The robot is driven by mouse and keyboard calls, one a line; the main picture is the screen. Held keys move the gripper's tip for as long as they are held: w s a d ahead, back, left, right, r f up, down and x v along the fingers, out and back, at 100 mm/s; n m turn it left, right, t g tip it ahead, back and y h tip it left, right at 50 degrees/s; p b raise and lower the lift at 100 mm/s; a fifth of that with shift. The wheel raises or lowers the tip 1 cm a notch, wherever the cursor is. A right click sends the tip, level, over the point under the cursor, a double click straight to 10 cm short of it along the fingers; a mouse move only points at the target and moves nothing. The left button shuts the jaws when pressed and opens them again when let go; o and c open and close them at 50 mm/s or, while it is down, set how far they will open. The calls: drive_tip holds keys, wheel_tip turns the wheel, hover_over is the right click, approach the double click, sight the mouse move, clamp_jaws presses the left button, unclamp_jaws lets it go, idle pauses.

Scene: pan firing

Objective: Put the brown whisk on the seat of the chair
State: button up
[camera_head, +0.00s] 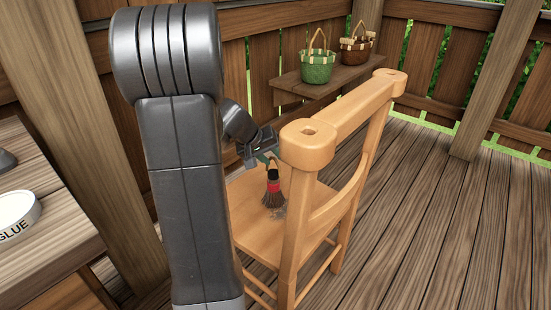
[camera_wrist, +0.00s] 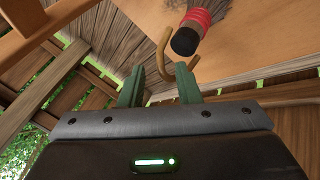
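The brown whisk (camera_head: 273,198) has brown bristles, a red band and a black end with a tan loop. In the head view it is over the seat of the chair (camera_head: 243,205), bristles toward the seat, just below my gripper (camera_head: 266,158). The wrist view shows the whisk (camera_wrist: 200,22) at the top, against the seat (camera_wrist: 255,40). There my gripper's green fingers (camera_wrist: 159,76) stand apart, with the tan loop near their tips. I see nothing clamped between them. I cannot tell whether the loop still touches a finger.
The chair's backrest (camera_head: 340,125) stands close to the right of my gripper. A shelf (camera_head: 335,88) behind holds a green basket (camera_head: 317,66) and a brown basket (camera_head: 355,50). A table (camera_head: 50,235) with a glue tin (camera_head: 18,212) is at left. Floor at right is clear.

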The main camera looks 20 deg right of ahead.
sight(276, 161)
drive_tip(key=p+v, duration=0.2)
drive_tip(key=v, duration=0.6)
drive_tip(key=shift+r, duration=0.3)
drive_tip(key=shift+a+f, duration=0.1)
drive_tip(key=b+x, duration=0.4)
drive_tip(key=x, duration=0.8)
drive_tip(key=shift+f, duration=0.2)
drive_tip(key=shift+r, duration=0.2)
